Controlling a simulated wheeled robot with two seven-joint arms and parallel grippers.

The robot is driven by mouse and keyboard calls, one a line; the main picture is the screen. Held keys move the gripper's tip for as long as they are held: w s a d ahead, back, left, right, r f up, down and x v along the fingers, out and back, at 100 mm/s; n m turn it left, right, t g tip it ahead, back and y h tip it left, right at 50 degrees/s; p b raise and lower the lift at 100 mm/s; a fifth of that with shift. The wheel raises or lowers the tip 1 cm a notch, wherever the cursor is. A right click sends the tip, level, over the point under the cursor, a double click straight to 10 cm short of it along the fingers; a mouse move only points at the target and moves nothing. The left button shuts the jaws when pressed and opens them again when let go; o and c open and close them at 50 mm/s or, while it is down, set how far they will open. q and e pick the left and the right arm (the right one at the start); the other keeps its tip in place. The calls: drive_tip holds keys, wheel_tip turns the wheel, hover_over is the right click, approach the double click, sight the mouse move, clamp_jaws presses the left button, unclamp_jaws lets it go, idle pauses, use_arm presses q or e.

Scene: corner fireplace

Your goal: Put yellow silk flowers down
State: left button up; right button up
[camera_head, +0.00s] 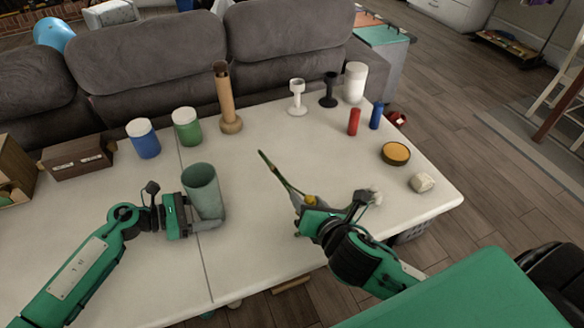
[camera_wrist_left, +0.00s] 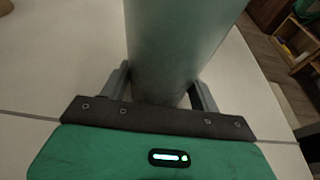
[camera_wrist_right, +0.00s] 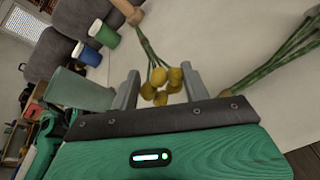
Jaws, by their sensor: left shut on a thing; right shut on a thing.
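The yellow silk flowers show as several round yellow heads on thin green stems (camera_wrist_right: 160,88) between the fingers of my right gripper (camera_wrist_right: 160,85). In the head view, one yellow head (camera_head: 311,200) shows beside that gripper, and a green stem (camera_head: 274,170) slants up to the left over the white table (camera_head: 300,150). The gripper hides most of the bunch. I cannot tell whether the flowers touch the table. My left gripper (camera_head: 190,215) is shut around a grey-green cylindrical vase (camera_head: 203,187), which is upright at the table's front left; its base is partly hidden.
More green stems (camera_wrist_right: 280,60) lie right of my right gripper. Blue (camera_head: 143,138) and green (camera_head: 187,127) cups and a tall tan vase (camera_head: 226,95) stand toward the back. Candles and an orange-topped bowl (camera_head: 396,153) occupy the right. Free tabletop lies mid-table.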

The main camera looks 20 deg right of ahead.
drive_tip(key=r+m+h, duration=0.1)
drive_tip(key=w+d+r+m+h, duration=0.1)
drive_tip(key=h, duration=0.1)
drive_tip(key=d+r+m+h, duration=0.1)
drive_tip(key=shift+w+d+r+m+h, duration=0.1)
drive_tip(key=shift+w+r+m+h, duration=0.2)
drive_tip(key=shift+w+m+h, duration=0.1)
drive_tip(key=f+m+h, duration=0.1)
drive_tip(key=f, duration=0.1)
drive_tip(key=d+f+g+h, duration=0.1)
drive_tip(key=f, duration=0.2)
drive_tip(key=f+m, duration=0.1)
drive_tip(key=f, duration=0.2)
drive_tip(key=shift+s+d+f+m+g+h, duration=0.2)
drive_tip(key=shift+s+m+g+h, duration=0.1)
drive_tip(key=shift+g+h, duration=0.1)
